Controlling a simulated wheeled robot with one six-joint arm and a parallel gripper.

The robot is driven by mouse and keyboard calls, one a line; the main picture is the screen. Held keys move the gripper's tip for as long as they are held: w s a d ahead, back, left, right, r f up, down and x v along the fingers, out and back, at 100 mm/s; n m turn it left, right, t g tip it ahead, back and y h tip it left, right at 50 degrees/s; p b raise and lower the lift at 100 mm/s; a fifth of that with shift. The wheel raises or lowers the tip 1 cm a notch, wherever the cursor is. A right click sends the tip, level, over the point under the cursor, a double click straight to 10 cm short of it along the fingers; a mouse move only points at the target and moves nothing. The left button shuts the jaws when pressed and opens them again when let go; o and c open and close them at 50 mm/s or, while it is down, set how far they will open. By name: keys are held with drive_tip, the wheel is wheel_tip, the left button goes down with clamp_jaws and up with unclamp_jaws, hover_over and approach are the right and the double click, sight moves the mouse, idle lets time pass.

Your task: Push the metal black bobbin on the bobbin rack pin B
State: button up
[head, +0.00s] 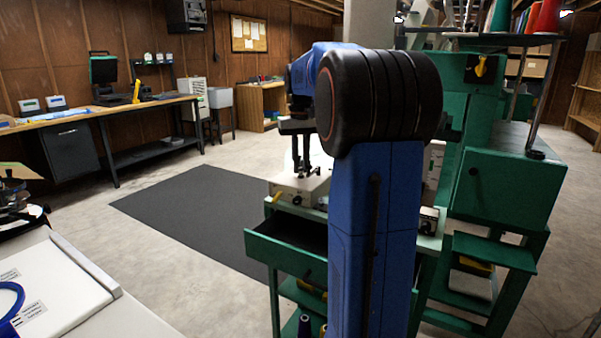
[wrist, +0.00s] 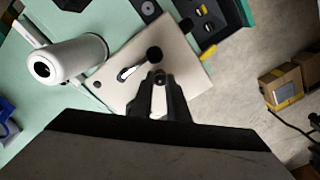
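My gripper (wrist: 160,82) points down over a cream plate or box top (wrist: 185,55) on the green bench. Its two dark fingers are close together. A small dark-and-silver piece, apparently the metal bobbin (wrist: 160,77), shows between the fingertips; its full shape is hidden by them. Just beyond the fingertips is a black round knob-like part (wrist: 154,54), with a pale, dark-edged piece (wrist: 130,72) beside it. In the head view my gripper (head: 303,172) is low over the cream box (head: 288,190), partly behind my blue arm. I cannot make out a pin letter B.
An open green drawer (head: 285,250) sticks out below the box. Cardboard boxes (wrist: 285,88) sit on the floor at right.

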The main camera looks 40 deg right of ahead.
sight(300, 170)
clamp_jaws()
drive_tip(key=shift+r, duration=0.1)
drive_tip(key=shift+r, duration=1.65)
